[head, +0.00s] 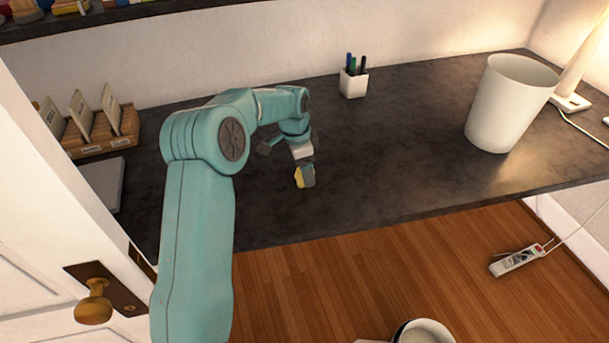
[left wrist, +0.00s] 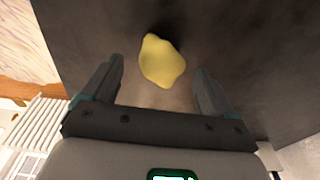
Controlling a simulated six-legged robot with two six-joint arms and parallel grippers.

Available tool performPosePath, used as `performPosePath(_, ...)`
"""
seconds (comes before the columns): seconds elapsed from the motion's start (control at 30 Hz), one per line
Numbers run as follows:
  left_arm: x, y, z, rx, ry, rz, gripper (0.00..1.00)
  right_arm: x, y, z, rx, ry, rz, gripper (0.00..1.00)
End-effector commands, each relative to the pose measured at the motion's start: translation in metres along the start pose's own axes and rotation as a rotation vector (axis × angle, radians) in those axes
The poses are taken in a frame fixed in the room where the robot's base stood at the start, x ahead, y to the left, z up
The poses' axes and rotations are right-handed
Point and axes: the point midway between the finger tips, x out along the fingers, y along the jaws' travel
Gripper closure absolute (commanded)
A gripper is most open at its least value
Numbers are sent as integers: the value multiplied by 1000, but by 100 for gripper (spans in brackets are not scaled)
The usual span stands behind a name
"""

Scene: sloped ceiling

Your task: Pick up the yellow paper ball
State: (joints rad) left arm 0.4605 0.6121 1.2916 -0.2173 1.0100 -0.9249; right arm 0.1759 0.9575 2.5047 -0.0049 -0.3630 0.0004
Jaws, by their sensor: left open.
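The yellow paper ball (left wrist: 162,61) lies on the dark desk top (head: 400,135). In the left wrist view it sits between and slightly beyond the two fingertips of my left gripper (left wrist: 160,75), with a gap on each side. In the head view only a part of the yellow ball (head: 300,176) shows beside a finger; the rest is hidden by my left gripper (head: 303,172). My left gripper is open and holds nothing. My right gripper is in neither view.
A white pen cup (head: 353,84) stands behind the gripper. A white bin (head: 505,105) and a lamp (head: 580,70) stand at the right. A wooden card holder (head: 100,140) and a grey flat item (head: 103,183) are at the left. The desk's front edge is close.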

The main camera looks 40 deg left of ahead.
Motion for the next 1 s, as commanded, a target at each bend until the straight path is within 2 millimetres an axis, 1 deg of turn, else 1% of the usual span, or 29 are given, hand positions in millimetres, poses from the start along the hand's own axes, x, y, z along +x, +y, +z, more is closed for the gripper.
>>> performPosePath(0.03,8,0,0,0,-1,1,13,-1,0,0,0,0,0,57)
performPosePath(0.13,18,-2,0,-1,0,-1,13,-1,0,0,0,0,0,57)
performPosePath(0.37,20,-2,0,-1,1,-2,13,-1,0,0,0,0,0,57)
performPosePath(0.4,20,-2,0,-1,1,-2,16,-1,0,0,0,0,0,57)
performPosePath(0.47,20,-2,0,-1,1,-2,36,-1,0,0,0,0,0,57)
performPosePath(0.5,20,-2,0,-1,1,-2,49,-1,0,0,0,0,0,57)
performPosePath(0.57,20,-2,0,-1,1,-1,68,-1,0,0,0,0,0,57)
performPosePath(0.6,20,-2,0,-1,1,-2,70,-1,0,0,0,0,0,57)
performPosePath(0.9,20,-2,0,-1,1,-1,70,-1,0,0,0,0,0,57)
performPosePath(1.0,17,-2,-1,-1,2,-2,70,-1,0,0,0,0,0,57)
